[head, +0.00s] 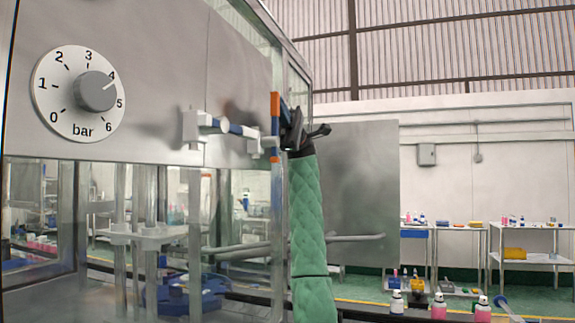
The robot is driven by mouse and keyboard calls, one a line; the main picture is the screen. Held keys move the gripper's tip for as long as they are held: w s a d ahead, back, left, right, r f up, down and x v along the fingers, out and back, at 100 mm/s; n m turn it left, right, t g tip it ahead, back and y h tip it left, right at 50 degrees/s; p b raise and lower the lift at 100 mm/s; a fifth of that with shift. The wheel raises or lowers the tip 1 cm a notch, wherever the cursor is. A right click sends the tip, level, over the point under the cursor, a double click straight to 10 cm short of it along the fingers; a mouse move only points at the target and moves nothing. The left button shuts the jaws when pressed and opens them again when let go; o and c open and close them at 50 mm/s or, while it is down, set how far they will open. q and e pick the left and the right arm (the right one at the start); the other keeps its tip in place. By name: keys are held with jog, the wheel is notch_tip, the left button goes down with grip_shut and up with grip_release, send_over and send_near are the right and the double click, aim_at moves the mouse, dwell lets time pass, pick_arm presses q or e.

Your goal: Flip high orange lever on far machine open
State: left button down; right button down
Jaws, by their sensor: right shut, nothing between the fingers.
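The machine (150,50) fills the left side, a grey metal cabinet with a glass lower part. An upright lever (275,103), orange with a blue section, stands at the right edge of its front. A white and blue horizontal bar (235,129) runs from a bracket on the panel toward the lever. My right gripper (291,122), black at the end of my green padded arm, is shut and empty just right of the lever. I cannot tell whether it touches the lever. My left gripper is not in view.
A round pressure dial (80,92) sits on the panel, its pointer near 4. A grey panel (357,200) stands right of my arm. Several bottles (438,306) stand at the bottom right.

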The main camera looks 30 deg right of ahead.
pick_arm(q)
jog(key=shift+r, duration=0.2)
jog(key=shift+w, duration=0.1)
